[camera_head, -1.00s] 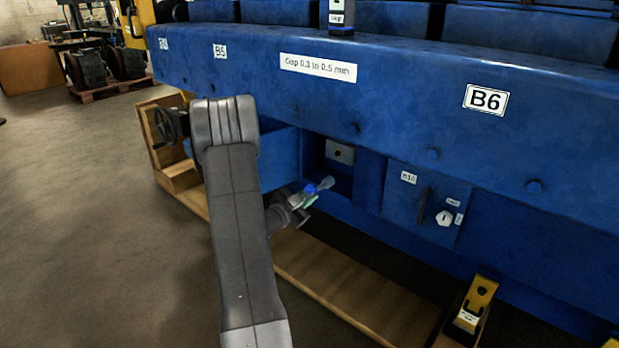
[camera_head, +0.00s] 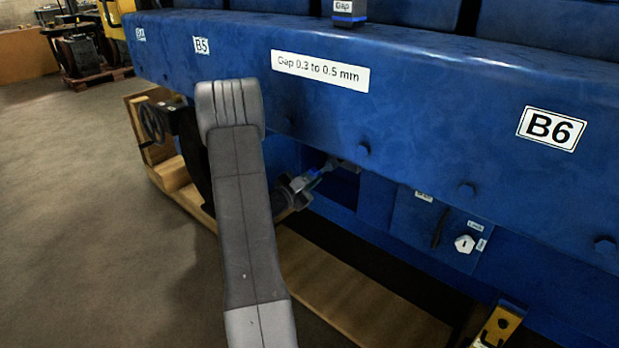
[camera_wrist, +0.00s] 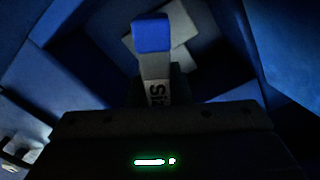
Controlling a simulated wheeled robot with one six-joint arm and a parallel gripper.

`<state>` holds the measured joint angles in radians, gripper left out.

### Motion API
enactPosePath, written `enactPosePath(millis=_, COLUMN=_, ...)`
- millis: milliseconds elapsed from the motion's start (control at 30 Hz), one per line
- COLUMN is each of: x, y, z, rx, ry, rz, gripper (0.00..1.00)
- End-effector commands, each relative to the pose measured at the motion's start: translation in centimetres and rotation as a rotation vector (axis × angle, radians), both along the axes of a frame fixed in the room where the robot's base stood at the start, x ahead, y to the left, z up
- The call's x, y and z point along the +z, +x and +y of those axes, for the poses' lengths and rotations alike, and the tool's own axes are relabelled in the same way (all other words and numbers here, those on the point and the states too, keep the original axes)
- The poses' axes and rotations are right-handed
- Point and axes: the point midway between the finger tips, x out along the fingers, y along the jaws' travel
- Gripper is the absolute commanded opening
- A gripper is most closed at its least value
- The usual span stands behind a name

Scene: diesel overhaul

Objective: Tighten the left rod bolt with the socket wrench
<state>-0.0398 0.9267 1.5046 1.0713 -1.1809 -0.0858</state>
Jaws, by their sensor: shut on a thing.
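My gripper (camera_head: 301,184) is at the open bay in the blue engine's side, left of the small door. It is shut on a tool with a blue end, which I take for the socket wrench (camera_head: 318,171). In the wrist view the tool (camera_wrist: 152,62) points away from me into the dark bay, its blue end foremost and part of a label showing. A grey block (camera_wrist: 181,28) lies beyond the blue end; I cannot tell whether they touch. I cannot make out the left rod bolt in either view.
The blue engine beam (camera_head: 430,95) overhangs the bay from above. A small door (camera_head: 440,228) with a handle is right of it. A wooden plank (camera_head: 330,285) lies below. A handwheel (camera_head: 152,122) is to the left. Open floor (camera_head: 80,200) lies left.

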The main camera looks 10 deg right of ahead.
Motion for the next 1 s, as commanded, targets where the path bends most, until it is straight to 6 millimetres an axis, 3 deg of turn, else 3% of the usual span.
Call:
enactPosePath(millis=233, x=0.1, y=1.2, z=-1.6, rx=-0.003, ry=-0.001, rz=0.0, gripper=0.0)
enactPosePath(millis=1000, x=0.0, y=2.4, z=-3.2, rx=-0.002, ry=-0.001, rz=-0.001, gripper=0.0)
